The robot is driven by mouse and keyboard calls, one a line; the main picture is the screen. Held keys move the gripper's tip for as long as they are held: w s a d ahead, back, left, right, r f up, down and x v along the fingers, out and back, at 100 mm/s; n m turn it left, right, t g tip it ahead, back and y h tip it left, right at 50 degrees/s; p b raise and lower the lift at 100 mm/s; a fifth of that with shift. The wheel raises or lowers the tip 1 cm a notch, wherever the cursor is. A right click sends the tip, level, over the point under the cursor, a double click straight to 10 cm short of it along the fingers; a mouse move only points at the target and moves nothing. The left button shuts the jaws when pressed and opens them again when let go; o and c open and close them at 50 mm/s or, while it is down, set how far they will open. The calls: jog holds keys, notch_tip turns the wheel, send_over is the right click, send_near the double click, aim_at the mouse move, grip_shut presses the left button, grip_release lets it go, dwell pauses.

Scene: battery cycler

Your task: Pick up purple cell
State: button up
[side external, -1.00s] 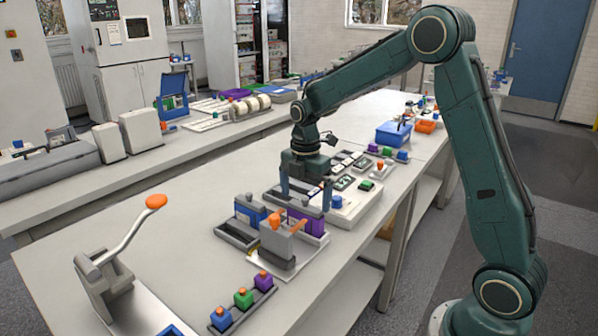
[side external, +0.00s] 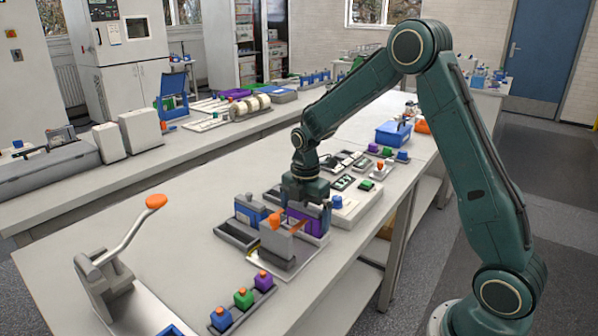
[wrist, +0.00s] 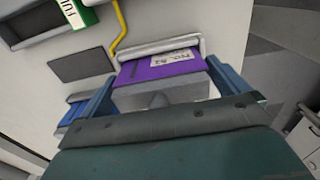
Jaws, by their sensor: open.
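The purple cell (side external: 296,214) sits in a grey holder (side external: 318,240) on the bench in the side view. In the wrist view, the purple cell (wrist: 165,65) shows a white label on its face and lies between my two blue fingers. My gripper (side external: 306,212) points down over the cell with its fingers at either side. In the wrist view my gripper (wrist: 162,76) is open, with the fingers apart around the cell. Whether either finger touches it I cannot tell. My gripper hides part of the cell in the side view.
A blue cell (side external: 246,212) stands to the left, and a grey block with an orange lever (side external: 275,240) stands in front. A lever press (side external: 105,275) and a rack of small blue, green and purple pieces (side external: 243,298) are nearer. The bench's left middle is clear.

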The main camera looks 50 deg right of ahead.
dwell(0.4)
jog(key=c, duration=1)
jog(key=shift+r, duration=0.15)
notch_tip(320, 180, up, 20)
jog(key=shift+f, duration=0.1)
dwell(0.6)
jog(key=w+d+f, duration=0.4)
jog(key=w+d, duration=0.1)
jog(key=w+d+f, duration=0.4)
jog(key=w+d, duration=0.1)
jog(key=w+d+f, duration=0.4)
jog(key=w+d, duration=0.1)
jog(key=shift+d+f, duration=0.25)
jog(key=shift+f, duration=0.05)
